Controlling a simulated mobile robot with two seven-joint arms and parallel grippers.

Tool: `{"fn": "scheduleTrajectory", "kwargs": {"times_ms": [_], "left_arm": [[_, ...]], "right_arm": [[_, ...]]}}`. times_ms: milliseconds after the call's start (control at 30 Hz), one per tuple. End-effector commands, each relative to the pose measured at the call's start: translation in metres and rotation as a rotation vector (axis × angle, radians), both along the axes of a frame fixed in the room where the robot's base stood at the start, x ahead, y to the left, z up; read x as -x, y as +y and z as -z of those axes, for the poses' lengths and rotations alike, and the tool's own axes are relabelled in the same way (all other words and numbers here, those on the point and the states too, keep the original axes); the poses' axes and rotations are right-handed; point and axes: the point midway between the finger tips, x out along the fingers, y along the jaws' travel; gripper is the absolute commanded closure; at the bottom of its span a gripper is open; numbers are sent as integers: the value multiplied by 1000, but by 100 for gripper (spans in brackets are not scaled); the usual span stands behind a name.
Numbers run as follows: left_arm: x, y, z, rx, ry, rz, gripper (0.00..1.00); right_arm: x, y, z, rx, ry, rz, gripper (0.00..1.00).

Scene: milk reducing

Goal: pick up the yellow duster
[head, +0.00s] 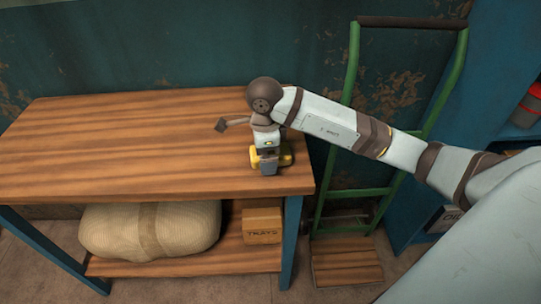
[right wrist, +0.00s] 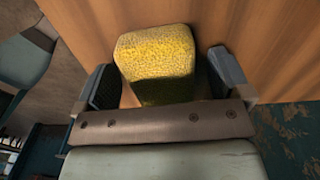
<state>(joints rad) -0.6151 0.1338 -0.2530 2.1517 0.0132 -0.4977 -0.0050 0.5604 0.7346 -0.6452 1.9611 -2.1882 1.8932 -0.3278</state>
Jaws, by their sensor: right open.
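The yellow duster (right wrist: 155,50) is a textured yellow block on the wooden table top. In the head view only parts of the yellow duster (head: 286,157) show beside and behind my right gripper. My right gripper (head: 268,165) points down over it near the table's right end. In the right wrist view my right gripper (right wrist: 165,82) is open, with one finger on each side of the duster and visible gaps. The duster's lower part is in shadow there. My left gripper is not in view.
The wooden table (head: 110,150) is bare on its left and middle. A wrapped sack (head: 150,228) and a cardboard box (head: 262,226) lie on the shelf below. A green hand truck (head: 345,110) stands right of the table, against the wall.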

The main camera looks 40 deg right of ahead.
Motion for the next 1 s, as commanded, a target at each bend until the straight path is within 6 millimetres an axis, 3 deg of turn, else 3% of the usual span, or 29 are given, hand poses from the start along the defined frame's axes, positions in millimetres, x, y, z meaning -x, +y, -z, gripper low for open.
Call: {"fn": "scheduleTrajectory", "kwargs": {"times_ms": [267, 500, 833, 1000], "left_arm": [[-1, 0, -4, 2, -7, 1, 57], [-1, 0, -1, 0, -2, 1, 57], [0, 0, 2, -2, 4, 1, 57], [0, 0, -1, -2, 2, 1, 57]], "right_arm": [[0, 0, 4, 0, -1, 1, 4], [0, 0, 4, 0, -1, 1, 58], [0, 0, 1, 0, -1, 0, 58], [-1, 0, -13, 0, -4, 0, 58]]}}
